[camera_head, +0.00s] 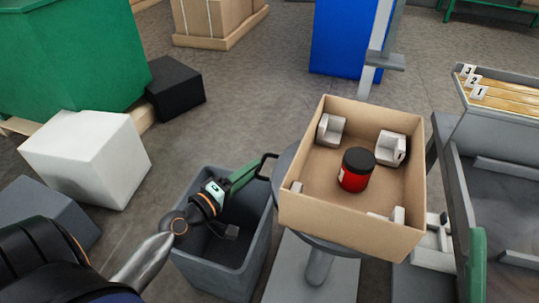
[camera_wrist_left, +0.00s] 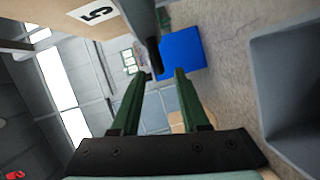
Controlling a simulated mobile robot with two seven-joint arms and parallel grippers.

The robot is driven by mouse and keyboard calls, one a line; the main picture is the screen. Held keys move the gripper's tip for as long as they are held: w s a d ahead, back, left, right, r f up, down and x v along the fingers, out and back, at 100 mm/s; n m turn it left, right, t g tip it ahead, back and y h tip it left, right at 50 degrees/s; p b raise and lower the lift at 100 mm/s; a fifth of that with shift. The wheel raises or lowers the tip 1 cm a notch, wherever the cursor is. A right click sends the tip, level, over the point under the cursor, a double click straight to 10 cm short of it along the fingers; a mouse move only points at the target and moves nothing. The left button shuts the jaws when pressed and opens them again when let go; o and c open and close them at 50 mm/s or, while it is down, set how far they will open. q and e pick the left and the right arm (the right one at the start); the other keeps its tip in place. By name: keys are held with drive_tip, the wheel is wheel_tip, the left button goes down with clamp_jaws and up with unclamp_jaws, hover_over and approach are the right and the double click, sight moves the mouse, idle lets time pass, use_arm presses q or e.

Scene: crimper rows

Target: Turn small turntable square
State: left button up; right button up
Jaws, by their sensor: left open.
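The small turntable (camera_head: 283,163) is a round grey disc on a grey post. An open cardboard box (camera_head: 310,213) sits on it, slightly askew in the head view. The box holds a red jar (camera_head: 354,177) with a black lid and pale corner blocks. A black bar or handle (camera_head: 268,156) juts from the disc's left side. My left gripper (camera_head: 258,166) is open beside it. In the left wrist view its green fingers (camera_wrist_left: 160,75) are apart, with a dark bar (camera_wrist_left: 152,50) at or just beyond their tips; contact is unclear. My right gripper is not visible.
A grey bin (camera_head: 210,270) stands below my left forearm. A white cube (camera_head: 85,155) and a black box (camera_head: 176,88) lie to the left. A grey bench (camera_head: 500,190) with numbered slots (camera_head: 500,92) stands close on the right. Open floor lies behind the turntable.

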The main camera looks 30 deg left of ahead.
use_arm(q)
drive_tip(key=w+d, duration=0.1)
drive_tip(key=w, duration=0.6)
drive_tip(key=shift+f, duration=0.35)
drive_tip(key=shift+w, duration=0.1)
drive_tip(key=shift+c, duration=0.2)
drive_tip(key=c, duration=0.6)
clamp_jaws()
